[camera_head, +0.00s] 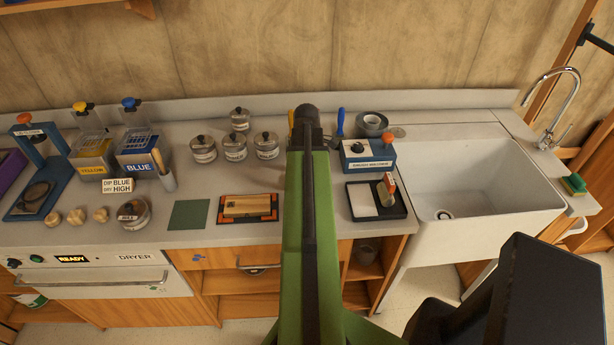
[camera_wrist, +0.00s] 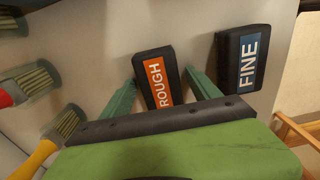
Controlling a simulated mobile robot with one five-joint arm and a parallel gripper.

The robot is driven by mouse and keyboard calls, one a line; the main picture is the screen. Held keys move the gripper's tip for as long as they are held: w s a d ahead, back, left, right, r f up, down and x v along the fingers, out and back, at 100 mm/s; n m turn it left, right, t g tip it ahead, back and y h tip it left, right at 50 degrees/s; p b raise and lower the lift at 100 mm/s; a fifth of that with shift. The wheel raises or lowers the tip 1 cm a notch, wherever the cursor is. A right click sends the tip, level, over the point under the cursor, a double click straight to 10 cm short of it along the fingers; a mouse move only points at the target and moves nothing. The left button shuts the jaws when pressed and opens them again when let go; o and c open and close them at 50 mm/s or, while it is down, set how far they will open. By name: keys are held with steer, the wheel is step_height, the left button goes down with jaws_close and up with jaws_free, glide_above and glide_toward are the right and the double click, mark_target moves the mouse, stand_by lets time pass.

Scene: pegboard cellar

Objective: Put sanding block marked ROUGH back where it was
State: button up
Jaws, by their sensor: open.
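In the wrist view the sanding block marked ROUGH (camera_wrist: 157,82), black with an orange label, lies between the two green fingers of my gripper (camera_wrist: 162,80). The fingers are open, one on each side of the block; I cannot tell whether either touches it. The block rests on a pale surface. A second black block marked FINE (camera_wrist: 241,60), with a blue label, lies to its right, apart from it. In the head view my green arm hides both blocks and my fingertips.
Brushes with a red handle (camera_wrist: 5,98) and a yellow handle (camera_wrist: 36,158) lie left of the gripper. In the head view, a wooden block (camera_head: 246,206) lies on an orange-and-black tray, a blue box (camera_head: 368,157) stands right of my arm, and a white sink (camera_head: 470,180) is beyond it.

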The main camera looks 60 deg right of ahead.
step_height(320, 180, up, 12)
steer(key=p, duration=1.2)
steer(key=shift+r, duration=0.2)
steer(key=w+a+m, duration=0.2)
steer(key=w+a, duration=0.7)
steer(key=a, duration=0.2)
steer(key=w+a+m, duration=0.1)
steer(key=w+a, duration=0.8)
steer(key=a, duration=0.3)
steer(key=w+a+m, duration=0.2)
steer(key=a, duration=1.1)
steer(key=w+a+m, duration=0.2)
steer(key=a, duration=1.2)
steer(key=f+b, duration=0.5)
steer(key=shift+s+d+f, duration=0.2)
steer(key=shift+s+d, duration=0.05)
steer(key=shift+d, duration=0.05)
